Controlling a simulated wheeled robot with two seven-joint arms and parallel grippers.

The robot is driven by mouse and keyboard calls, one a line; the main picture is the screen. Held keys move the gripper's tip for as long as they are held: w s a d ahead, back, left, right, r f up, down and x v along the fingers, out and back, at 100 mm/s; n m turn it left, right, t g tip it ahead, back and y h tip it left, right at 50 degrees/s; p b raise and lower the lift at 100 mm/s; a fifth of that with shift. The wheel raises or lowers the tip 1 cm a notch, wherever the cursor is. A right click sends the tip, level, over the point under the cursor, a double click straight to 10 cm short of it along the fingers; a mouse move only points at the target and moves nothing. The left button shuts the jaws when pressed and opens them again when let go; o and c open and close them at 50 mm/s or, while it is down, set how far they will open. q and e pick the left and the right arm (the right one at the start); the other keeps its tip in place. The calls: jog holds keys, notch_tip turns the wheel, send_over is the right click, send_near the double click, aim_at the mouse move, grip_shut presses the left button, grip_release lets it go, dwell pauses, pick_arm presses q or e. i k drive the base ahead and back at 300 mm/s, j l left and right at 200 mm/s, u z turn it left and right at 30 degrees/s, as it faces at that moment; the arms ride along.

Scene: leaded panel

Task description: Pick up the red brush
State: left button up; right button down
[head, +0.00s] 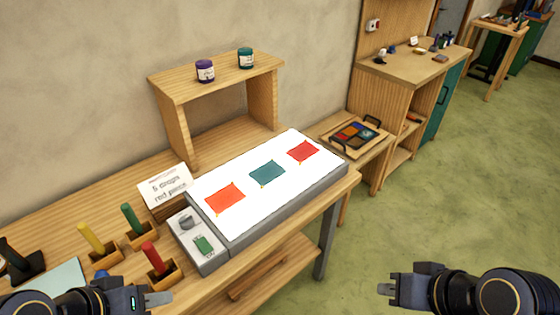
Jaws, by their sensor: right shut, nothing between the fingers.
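The red brush (152,256) stands upright, tilted slightly, in a small wooden holder (165,275) at the front left of the workbench. My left gripper (160,299) is at the bottom of the head view, just below the red brush's holder in the picture and apart from the brush. I cannot see whether its fingers are apart. My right gripper (386,289) is shut and empty, over the floor to the right of the bench.
A green brush (131,217) and a yellow brush (91,238) stand in holders behind the red one. A white light panel (240,222) with coloured pieces lies to the right. A card (165,186) stands behind. A wooden shelf (215,75) holds two jars.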

aim_at(163, 271)
jog(key=i+l+u, duration=0.1)
jog(key=u, duration=0.35)
jog(key=i+l+u, duration=0.25)
jog(key=u, duration=0.2)
jog(key=i+l+u, duration=0.1)
jog(key=u, duration=0.35)
jog(key=l, duration=0.1)
